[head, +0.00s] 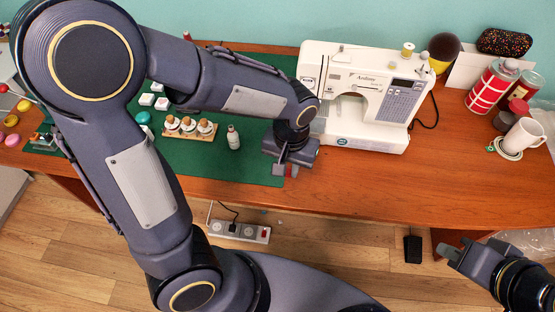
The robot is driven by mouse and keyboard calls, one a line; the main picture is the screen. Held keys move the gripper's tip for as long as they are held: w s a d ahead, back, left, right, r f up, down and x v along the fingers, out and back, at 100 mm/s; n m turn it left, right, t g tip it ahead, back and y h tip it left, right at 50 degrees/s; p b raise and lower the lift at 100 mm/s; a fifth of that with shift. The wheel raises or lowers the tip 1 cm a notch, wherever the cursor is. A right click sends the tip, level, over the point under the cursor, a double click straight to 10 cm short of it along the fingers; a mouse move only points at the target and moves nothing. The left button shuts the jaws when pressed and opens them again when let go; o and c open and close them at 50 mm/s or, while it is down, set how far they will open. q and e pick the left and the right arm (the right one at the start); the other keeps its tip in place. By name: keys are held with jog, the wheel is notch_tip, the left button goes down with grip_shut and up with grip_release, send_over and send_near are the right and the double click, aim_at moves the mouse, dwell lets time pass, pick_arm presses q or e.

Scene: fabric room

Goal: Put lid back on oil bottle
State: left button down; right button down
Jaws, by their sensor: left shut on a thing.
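The oil bottle (233,138) is small and pale and stands upright on the green cutting mat (225,163), right of a wooden rack. My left gripper (287,171) is over the front edge of the table, to the right of the bottle and apart from it. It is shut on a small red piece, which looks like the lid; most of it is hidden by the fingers. My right gripper (450,251) is low at the right, in front of the table and away from the bottle. Its finger gap is not clear.
The wooden rack (190,134) with several spools stands left of the bottle. A white sewing machine (365,90) stands behind and right of my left gripper. A mug (522,137) and tins (492,88) are at the far right. The table's front right is clear.

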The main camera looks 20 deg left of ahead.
pick_arm(q)
jog(key=shift+d+r, duration=0.1)
jog(key=shift+d, duration=0.1)
jog(key=w+a+f, duration=0.2)
jog(key=w+f, duration=0.1)
jog(key=w+a+f, duration=0.6)
jog(key=shift+w+a, duration=0.15)
jog(key=shift+w, duration=0.15)
